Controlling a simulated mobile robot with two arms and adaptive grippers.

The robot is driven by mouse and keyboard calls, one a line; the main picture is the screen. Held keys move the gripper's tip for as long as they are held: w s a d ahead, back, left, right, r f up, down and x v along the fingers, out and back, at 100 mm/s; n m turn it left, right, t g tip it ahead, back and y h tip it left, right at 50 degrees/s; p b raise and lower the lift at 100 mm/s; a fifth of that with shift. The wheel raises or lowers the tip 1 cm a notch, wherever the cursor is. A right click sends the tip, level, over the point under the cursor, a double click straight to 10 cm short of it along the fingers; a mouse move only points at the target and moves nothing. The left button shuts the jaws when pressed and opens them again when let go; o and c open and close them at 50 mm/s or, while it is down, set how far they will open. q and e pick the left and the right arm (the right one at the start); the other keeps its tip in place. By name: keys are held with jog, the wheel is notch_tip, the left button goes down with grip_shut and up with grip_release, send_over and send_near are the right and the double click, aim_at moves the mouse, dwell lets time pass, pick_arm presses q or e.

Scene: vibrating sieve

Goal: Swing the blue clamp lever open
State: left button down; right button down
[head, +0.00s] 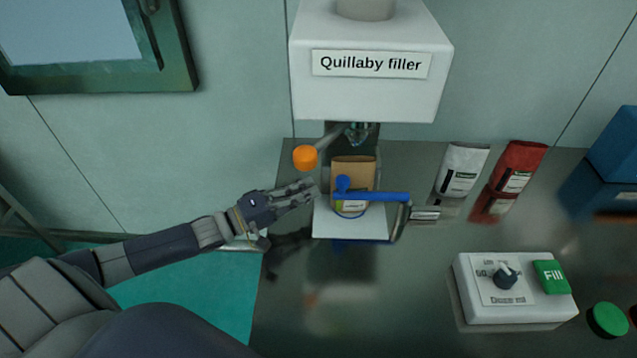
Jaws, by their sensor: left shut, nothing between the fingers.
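The blue clamp lever (376,196) lies across the front of a brown bag (354,172) under the white Quillaby filler (372,85). It runs roughly level, from a blue knob (343,184) at its left to a grey metal bracket at its right. My left gripper (314,187) comes in from the left, shut and empty, with its fingertips just left of the blue knob. I cannot tell whether they touch the lever. My right gripper is not in view.
An orange knob (305,157) sticks out just above my left gripper. A white bag (462,170) and a red bag (518,167) stand to the right. A control box (515,310) with a dial and green Fill button sits at the front right. The counter (345,300) in front is clear.

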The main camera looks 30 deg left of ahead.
pick_arm(q)
jog(key=shift+x, duration=1.15)
jog(key=shift+w+d, duration=0.25)
jog(key=shift+w, duration=0.15)
jog(key=shift+d, duration=0.1)
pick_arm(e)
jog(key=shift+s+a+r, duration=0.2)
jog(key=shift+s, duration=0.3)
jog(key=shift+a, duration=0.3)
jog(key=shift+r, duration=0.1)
